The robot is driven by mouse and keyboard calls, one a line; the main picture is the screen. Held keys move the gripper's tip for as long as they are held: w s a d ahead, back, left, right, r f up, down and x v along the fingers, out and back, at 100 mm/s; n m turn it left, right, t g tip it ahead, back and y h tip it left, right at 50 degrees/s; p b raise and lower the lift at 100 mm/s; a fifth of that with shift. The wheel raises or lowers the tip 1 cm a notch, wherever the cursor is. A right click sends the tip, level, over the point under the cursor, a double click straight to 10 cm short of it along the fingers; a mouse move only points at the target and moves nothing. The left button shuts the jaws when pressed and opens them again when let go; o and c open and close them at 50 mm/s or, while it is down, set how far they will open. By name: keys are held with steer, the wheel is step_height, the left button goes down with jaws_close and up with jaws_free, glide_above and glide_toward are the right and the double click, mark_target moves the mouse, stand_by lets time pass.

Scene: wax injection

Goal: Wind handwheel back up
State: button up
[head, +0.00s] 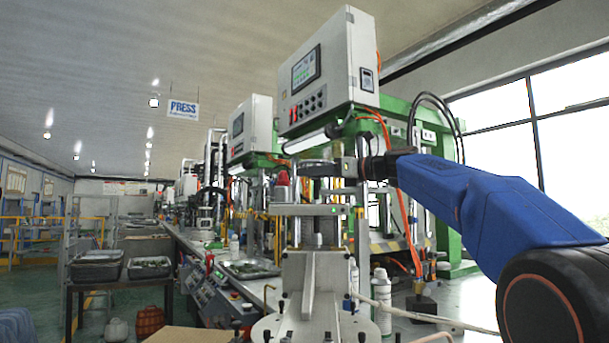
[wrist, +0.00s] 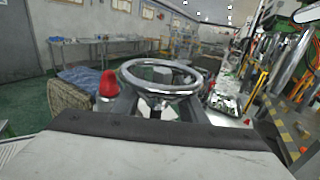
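The handwheel (head: 316,163) is a silver ring on top of the wax injection machine's column, seen nearly edge-on in the head view. In the wrist view the handwheel (wrist: 160,90) lies flat and close ahead, its spokes visible. A red knob (wrist: 108,84) stands upright at the ring's left side; it also shows in the head view (head: 283,178). My gripper (head: 342,168) reaches in from the right at wheel height, close to the ring's right side. Its fingertips are too small and overlapped to tell whether they are open or touch the rim.
A control box with a screen (head: 325,72) hangs above and behind the wheel. A bench (head: 200,262) with machines runs away to the left. A rack (head: 118,284) with dark trays stands left of it. White bottles (head: 382,300) stand at lower right. The aisle floor at far left is open.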

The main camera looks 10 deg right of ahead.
steer(key=shift+x, duration=1.35)
steer(key=c, duration=0.9)
steer(key=shift+c, duration=0.2)
steer(key=n+g+y, duration=0.1)
steer(key=n+g, duration=0.1)
steer(key=g+y, duration=0.1)
steer(key=shift+s+a+n+y, duration=0.25)
steer(key=shift+s+n+y, duration=0.05)
steer(key=shift+n, duration=0.1)
steer(key=shift+s+a+n+g+y, duration=0.1)
steer(key=shift+s+n+g+y, duration=0.15)
steer(key=shift+n+g, duration=0.45)
steer(key=shift+s+a+n+g+y, duration=0.15)
steer(key=shift+n+g+y, duration=0.2)
steer(key=shift+g, duration=0.7)
steer(key=shift+s+d+n+g+y, duration=0.1)
steer(key=shift+s+n+g+y, duration=0.15)
steer(key=shift+n+g, duration=0.45)
steer(key=shift+a+g, duration=0.1)
steer(key=shift+g, duration=0.15)
